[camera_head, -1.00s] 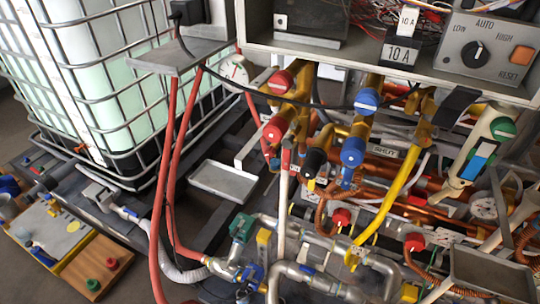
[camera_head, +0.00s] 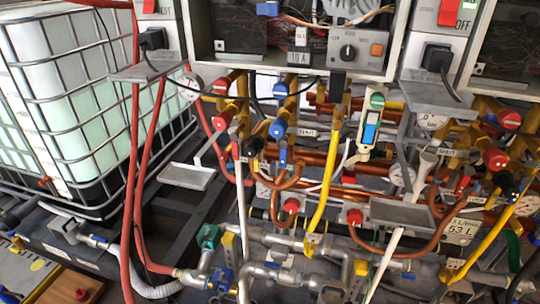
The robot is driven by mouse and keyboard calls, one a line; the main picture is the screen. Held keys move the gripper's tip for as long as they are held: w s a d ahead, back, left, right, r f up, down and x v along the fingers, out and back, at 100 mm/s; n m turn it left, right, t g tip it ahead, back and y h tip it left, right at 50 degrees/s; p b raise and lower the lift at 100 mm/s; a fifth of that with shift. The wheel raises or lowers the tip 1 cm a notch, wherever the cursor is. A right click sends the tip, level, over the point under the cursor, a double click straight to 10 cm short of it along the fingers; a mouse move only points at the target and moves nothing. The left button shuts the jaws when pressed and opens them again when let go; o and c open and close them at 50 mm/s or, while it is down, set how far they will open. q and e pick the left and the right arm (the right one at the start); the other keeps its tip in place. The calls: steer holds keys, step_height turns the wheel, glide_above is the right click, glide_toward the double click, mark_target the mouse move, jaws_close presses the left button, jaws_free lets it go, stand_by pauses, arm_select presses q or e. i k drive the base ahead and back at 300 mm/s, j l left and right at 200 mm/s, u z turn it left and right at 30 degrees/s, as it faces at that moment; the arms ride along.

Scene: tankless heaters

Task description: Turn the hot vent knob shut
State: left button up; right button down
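Two red knobs sit on brass valves of the left heater's pipes, an upper red knob (camera_head: 221,86) and a lower red knob (camera_head: 221,121). Two smaller red knobs sit lower down, one on the left (camera_head: 291,206) and one on the right (camera_head: 354,217). The right heater's pipes also carry an upper red knob (camera_head: 510,119) and a lower red knob (camera_head: 495,159). I cannot read a label that marks which one is the hot vent knob, nor tell whether it is open or shut. Neither of my grippers is in view.
Blue knobs (camera_head: 281,90) and a black knob (camera_head: 253,146) crowd beside the red ones. Grey trays stick out at the left (camera_head: 187,175) and right (camera_head: 401,213). Red hoses (camera_head: 136,180) hang before a caged white tank (camera_head: 80,100). A control panel (camera_head: 358,50) is above.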

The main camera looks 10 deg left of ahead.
mark_target(225, 154)
steer(key=j+z, duration=0.2)
steer(key=z, duration=0.2)
steer(key=i+j+z, duration=0.1)
steer(key=j+z, duration=0.4)
steer(key=z, duration=0.25)
steer(key=j+z, duration=0.2)
steer(key=z, duration=0.15)
